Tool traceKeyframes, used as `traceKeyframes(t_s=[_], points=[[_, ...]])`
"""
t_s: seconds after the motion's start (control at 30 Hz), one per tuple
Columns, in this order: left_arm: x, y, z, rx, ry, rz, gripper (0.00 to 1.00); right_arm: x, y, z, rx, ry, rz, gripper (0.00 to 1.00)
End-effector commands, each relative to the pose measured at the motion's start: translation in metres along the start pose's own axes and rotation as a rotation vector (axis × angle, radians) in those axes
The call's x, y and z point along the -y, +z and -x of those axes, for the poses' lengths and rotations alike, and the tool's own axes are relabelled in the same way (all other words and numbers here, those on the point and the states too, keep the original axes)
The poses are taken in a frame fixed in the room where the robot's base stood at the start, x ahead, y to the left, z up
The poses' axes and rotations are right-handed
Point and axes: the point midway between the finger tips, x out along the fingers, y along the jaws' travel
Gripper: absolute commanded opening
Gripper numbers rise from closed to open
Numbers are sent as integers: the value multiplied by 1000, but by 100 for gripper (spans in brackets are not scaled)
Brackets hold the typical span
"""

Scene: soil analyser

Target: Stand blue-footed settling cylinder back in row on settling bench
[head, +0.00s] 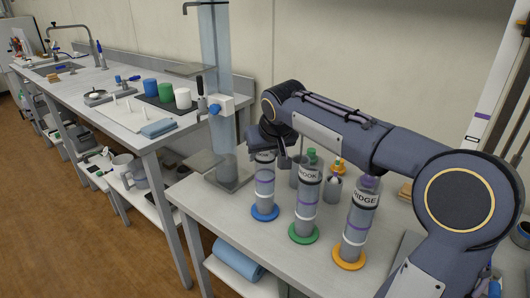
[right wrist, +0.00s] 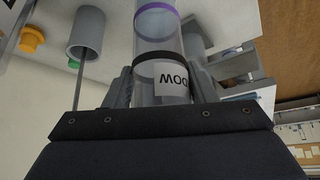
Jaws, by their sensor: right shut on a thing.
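The blue-footed settling cylinder (head: 265,188) is upright at the left end of the row, its blue foot at the settling bench (head: 225,210); I cannot tell whether the foot bears fully on it. My right gripper (head: 270,152) is shut around its upper part. In the right wrist view the clear tube (right wrist: 160,60), with a purple band, a dark band and a white label, sits between the fingers (right wrist: 160,90). The green-footed cylinder (head: 304,205) and the orange-footed cylinder labelled RIDGE (head: 358,225) stand upright to its right. My left gripper is not in view.
A tall clear column with a blue clamp (head: 216,80) stands just left of the row. Grey cups (head: 333,188) are behind it. My right arm crosses above the cylinders.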

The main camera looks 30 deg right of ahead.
Motion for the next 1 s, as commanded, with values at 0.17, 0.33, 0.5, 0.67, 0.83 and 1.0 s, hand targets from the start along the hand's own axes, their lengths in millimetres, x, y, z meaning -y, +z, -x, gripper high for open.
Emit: traceKeyframes(t_s=[0.17, 0.33, 0.5, 0.67, 0.83, 1.0], points=[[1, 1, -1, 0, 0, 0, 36, 0, 1, -2, 0, 0, 0, 61], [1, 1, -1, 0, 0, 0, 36, 0, 2, -2, 0, 0, 0, 73], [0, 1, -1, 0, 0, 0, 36, 0, 1, -2, 0, 0, 0, 73], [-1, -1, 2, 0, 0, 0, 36, 0, -1, 9, -2, 0, 1, 73], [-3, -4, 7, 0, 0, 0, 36, 0, -2, 42, -5, 0, 1, 73], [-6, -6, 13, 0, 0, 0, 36, 1, -2, 80, -5, -1, 1, 73]])
